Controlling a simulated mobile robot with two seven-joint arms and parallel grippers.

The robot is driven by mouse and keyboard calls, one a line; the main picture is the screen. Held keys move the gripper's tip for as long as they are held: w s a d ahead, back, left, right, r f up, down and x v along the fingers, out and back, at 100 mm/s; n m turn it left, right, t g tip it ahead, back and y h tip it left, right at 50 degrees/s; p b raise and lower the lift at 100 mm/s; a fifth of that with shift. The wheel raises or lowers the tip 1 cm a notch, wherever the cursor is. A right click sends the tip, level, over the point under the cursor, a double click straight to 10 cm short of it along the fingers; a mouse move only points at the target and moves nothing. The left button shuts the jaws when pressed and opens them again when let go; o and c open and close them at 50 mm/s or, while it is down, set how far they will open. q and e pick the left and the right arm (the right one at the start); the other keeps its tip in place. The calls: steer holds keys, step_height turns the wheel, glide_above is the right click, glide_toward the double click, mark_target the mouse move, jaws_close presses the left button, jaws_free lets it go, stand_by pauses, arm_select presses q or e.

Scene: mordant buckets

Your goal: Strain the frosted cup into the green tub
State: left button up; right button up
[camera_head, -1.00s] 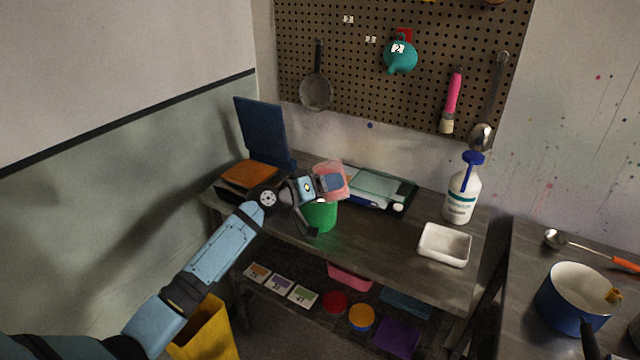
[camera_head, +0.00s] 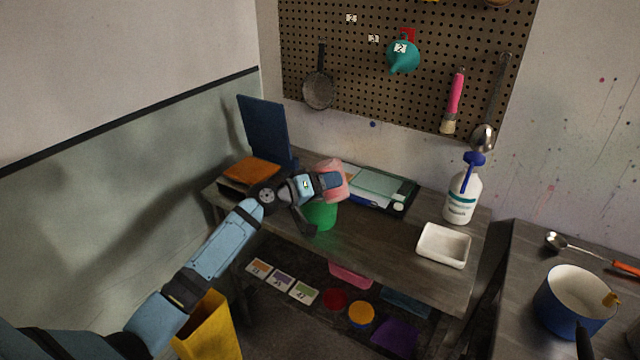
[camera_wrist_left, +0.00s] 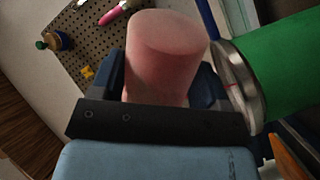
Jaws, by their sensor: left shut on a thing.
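The frosted cup (camera_head: 336,171) is pinkish and cloudy, and it also shows in the left wrist view (camera_wrist_left: 165,60). My left gripper (camera_head: 326,184) is shut on it and holds it above the green tub (camera_head: 321,216). In the left wrist view the cup lies strongly tilted relative to the tub (camera_wrist_left: 280,65), close to its mouth. A metal ring (camera_wrist_left: 241,85) shows at the tub's mouth; I cannot tell whether it holds a mesh. The cup's contents and any stream are not visible. The tub stands on the workbench, partly hidden by my gripper. My right gripper is not in view.
A white tray (camera_head: 444,245) and a white spray bottle (camera_head: 461,197) stand at the bench's right. A blue panel (camera_head: 264,131) rises behind the orange-topped stack (camera_head: 251,171). A grey round pan or strainer (camera_head: 318,92) hangs on the pegboard. Bench front is fairly clear.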

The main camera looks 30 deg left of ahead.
arm_select(q)
steer(key=shift+w+a+f, duration=0.1)
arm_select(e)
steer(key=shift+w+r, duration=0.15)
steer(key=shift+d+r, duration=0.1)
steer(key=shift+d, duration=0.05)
arm_select(q)
steer(key=shift+n+p, duration=0.3)
steer(key=shift+p, duration=0.1)
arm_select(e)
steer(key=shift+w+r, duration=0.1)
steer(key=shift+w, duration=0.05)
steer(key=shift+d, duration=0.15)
arm_select(q)
steer(key=shift+f, duration=0.1)
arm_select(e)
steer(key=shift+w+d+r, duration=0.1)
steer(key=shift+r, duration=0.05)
arm_select(q)
steer(key=shift+n+p, duration=0.3)
steer(key=shift+p, duration=0.05)
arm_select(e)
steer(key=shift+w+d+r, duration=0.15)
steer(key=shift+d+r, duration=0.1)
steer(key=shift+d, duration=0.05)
